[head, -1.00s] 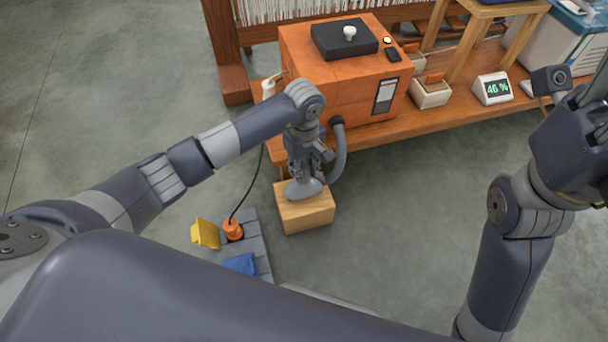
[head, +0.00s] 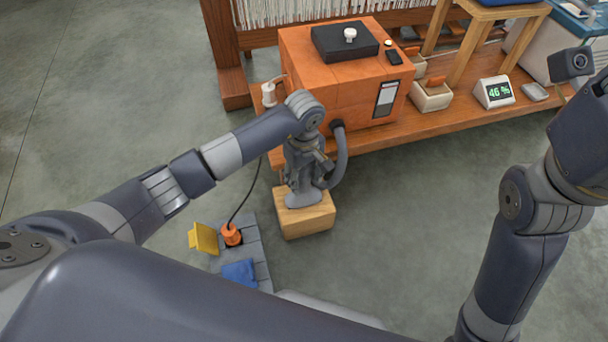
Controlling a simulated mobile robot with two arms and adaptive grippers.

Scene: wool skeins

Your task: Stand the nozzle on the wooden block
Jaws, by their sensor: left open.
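The grey nozzle (head: 303,199), with a flared foot, is on top of the wooden block (head: 307,223) and looks roughly upright. A grey hose (head: 341,160) curves from it up to the orange box. My left gripper (head: 306,177) is over the block, pointing down around the nozzle's upper part, with its jaws open. The gripper hides much of the nozzle's upper part. My right arm is raised at the right edge. Its hand is cut off by the frame and its fingertips do not show.
The orange box (head: 340,88) stands on a wooden bench (head: 450,118) close behind the block. A grey floor plate (head: 256,250) with a yellow flap (head: 203,238), orange plug (head: 231,234) and cable lies left of the block. The floor right of the block is clear.

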